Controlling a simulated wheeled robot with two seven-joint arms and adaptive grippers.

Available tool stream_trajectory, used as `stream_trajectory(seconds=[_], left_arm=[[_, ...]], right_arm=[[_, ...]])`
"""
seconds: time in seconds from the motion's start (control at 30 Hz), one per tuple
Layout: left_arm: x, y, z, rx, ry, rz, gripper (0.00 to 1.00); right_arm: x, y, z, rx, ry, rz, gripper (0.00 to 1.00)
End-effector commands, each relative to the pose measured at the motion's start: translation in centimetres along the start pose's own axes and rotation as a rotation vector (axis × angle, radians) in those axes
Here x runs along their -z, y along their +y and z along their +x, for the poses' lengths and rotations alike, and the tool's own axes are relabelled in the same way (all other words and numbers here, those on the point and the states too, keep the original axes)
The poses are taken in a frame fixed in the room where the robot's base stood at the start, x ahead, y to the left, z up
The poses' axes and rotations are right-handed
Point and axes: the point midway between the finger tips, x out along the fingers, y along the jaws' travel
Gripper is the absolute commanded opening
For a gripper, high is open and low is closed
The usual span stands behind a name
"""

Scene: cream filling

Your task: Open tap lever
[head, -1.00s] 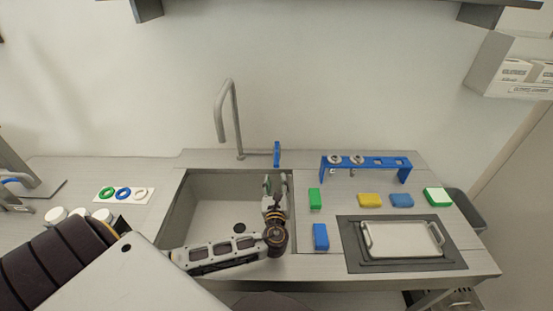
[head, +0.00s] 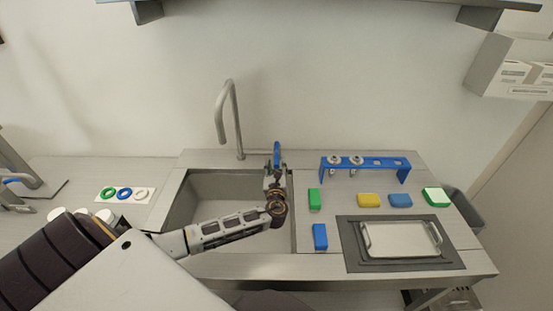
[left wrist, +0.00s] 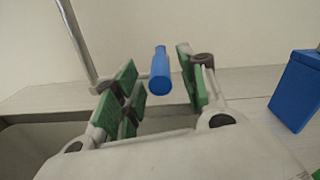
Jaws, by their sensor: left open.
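The blue tap lever (head: 277,153) stands upright behind the sink, to the right of the grey curved faucet (head: 229,115). My left gripper (head: 275,169) is just in front of the lever at the back edge of the sink. In the left wrist view the lever (left wrist: 160,73) shows between the green finger pads of my left gripper (left wrist: 157,85), with gaps on both sides. The gripper is open and empty. The lever's lower part is hidden behind the gripper in the head view. My right gripper is not in view.
A blue rack (head: 365,163) stands right of the lever; part of it seems to show in the left wrist view. Green, yellow and blue blocks lie right of the sink (head: 215,190). A white tray (head: 402,240) lies on a dark mat.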

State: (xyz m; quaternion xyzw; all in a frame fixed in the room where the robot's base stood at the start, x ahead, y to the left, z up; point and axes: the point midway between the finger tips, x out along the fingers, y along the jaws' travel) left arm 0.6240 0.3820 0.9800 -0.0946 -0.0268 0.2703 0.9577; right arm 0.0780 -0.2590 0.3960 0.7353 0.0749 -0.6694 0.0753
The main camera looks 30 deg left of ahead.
Motion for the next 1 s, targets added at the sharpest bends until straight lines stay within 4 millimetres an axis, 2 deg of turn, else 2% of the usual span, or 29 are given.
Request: stream_trajectory(seconds=[0.2, 0.4, 0.87, 1.0], left_arm=[[-0.1, 0.0, 2.4, -0.001, -0.001, 0.001, 0.42], [0.0, 0.0, 3.9, 0.0, 0.0, 0.001, 0.42], [0.0, 0.0, 4.4, 0.001, 0.001, 0.001, 0.42], [0.0, 0.0, 4.4, 0.0, 0.001, 0.001, 0.24]], right_arm=[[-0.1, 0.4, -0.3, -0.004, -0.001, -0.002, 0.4], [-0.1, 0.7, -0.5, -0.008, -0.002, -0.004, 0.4], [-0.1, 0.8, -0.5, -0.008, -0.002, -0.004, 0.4], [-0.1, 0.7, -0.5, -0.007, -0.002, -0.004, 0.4]])
